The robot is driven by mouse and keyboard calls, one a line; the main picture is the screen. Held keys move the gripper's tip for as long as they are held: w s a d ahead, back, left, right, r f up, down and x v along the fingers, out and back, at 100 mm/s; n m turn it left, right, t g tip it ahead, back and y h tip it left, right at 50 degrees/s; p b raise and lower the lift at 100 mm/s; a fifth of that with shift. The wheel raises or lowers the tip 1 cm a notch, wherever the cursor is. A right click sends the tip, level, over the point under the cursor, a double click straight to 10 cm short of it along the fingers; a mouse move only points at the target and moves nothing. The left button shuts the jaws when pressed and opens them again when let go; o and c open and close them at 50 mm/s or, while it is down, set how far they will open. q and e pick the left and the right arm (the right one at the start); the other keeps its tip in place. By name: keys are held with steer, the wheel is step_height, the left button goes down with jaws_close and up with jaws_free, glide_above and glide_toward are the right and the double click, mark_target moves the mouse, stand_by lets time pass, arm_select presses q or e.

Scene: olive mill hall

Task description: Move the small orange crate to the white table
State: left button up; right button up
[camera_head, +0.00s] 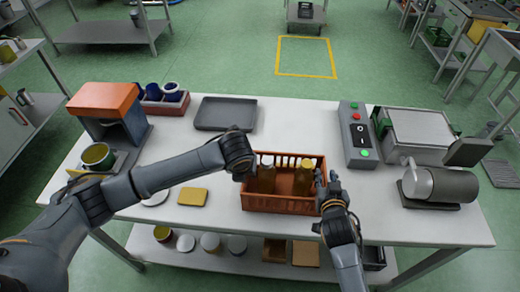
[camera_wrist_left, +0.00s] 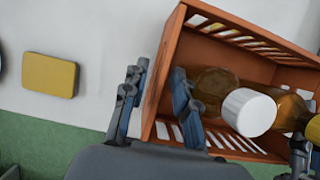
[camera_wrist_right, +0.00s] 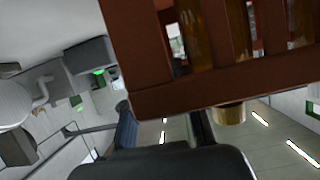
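The small orange crate (camera_head: 283,205) stands on the front middle of the white table (camera_head: 220,225), with two amber bottles (camera_head: 303,178) in it. It also shows in the left wrist view (camera_wrist_left: 158,85), where one bottle has a white cap (camera_wrist_left: 248,112). My left gripper (camera_head: 243,174) is at the crate's left wall. In the left wrist view (camera_wrist_left: 155,100) its fingers are apart, one outside the wall and one inside. My right gripper (camera_head: 328,186) is at the crate's right end. In the right wrist view (camera_wrist_right: 163,125) its fingers are spread near the rim; contact is unclear.
A yellow block (camera_head: 193,197) lies left of the crate, and a grey tray (camera_head: 225,114) behind it. A button panel (camera_head: 358,135), a scale (camera_head: 422,130) and a metal cylinder (camera_head: 440,185) stand to the right. An orange-topped machine (camera_head: 105,100) is at the left. A yellow floor square (camera_head: 306,57) is beyond.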

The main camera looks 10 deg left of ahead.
arm_select(q)
steer(key=v, duration=0.3)
steer(key=shift+s+r, duration=0.15)
steer(key=shift+r, duration=0.1)
arm_select(e)
steer(key=shift+s, duration=0.1)
steer(key=v, duration=1.1)
steer(key=shift+s+r, duration=0.15)
steer(key=shift+s, duration=0.25)
